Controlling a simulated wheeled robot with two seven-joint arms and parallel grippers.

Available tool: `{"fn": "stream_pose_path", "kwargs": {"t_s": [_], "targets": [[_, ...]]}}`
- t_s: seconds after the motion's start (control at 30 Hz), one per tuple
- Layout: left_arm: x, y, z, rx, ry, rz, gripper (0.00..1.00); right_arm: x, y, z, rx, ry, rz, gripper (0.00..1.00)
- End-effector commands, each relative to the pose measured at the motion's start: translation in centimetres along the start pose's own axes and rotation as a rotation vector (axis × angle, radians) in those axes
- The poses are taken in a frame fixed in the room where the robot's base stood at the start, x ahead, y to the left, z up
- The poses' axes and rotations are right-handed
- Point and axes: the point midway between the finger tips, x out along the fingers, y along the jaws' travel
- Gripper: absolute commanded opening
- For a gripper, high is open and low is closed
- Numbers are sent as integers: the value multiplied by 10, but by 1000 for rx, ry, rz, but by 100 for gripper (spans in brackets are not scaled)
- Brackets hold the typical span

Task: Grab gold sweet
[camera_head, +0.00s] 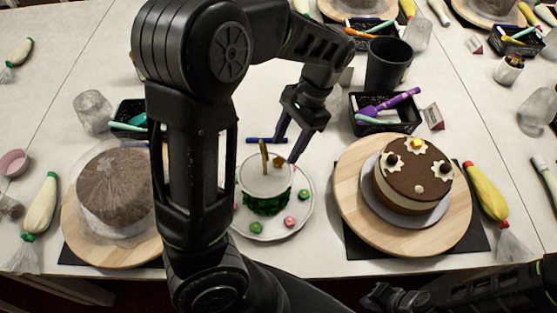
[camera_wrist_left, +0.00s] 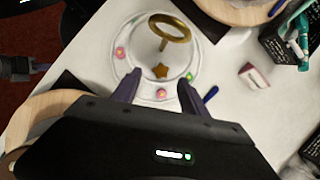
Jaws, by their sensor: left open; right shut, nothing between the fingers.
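A small gold star-shaped sweet (camera_wrist_left: 161,71) lies on top of a white cake (camera_head: 258,183); it also shows in the head view (camera_head: 278,161). A gold ring-shaped piece (camera_wrist_left: 170,28) stands on the same cake. The cake has a green lower edge and sits on a white plate (camera_head: 300,222). My left gripper (camera_head: 286,150) is open, with fingers pointing down just above the cake's back edge. In the wrist view the star lies between and slightly beyond the left fingertips (camera_wrist_left: 160,84), not gripped. My right gripper (camera_head: 376,294) is shut and empty at the table's front edge.
A chocolate cake (camera_head: 416,170) stands on a wooden turntable (camera_head: 362,222) to the right. A covered brown cake (camera_head: 110,190) is at left. Pink and green sweets (camera_head: 290,222) lie on the plate. A black basket (camera_head: 362,101) and dark cup (camera_head: 388,65) stand behind.

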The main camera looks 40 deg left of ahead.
Motion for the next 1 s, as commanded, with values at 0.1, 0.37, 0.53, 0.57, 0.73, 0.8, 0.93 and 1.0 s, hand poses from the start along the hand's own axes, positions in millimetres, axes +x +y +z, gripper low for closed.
{"fn": "stream_pose_path", "kwargs": {"t_s": [0.1,0.37,0.53,0.57,0.73,0.8,0.93,1.0], "targets": [[17,-1,2,1,-6,1,52,-6,-2,1,1,-1,2,0],[42,-1,1,0,-2,2,52,-7,-2,1,2,-2,3,0],[43,0,1,1,-4,3,52,-6,-2,1,2,-2,3,0],[44,0,1,1,-4,3,52,-6,-2,1,2,-2,3,0],[45,0,1,1,-6,5,52,-6,-2,1,2,-2,3,0],[45,0,1,1,-7,5,52,-6,-1,1,2,-2,3,0],[46,0,1,0,-7,6,52,-5,-1,1,2,-2,3,0],[46,0,1,0,-7,6,46,-5,-1,1,2,-2,3,0]]}}
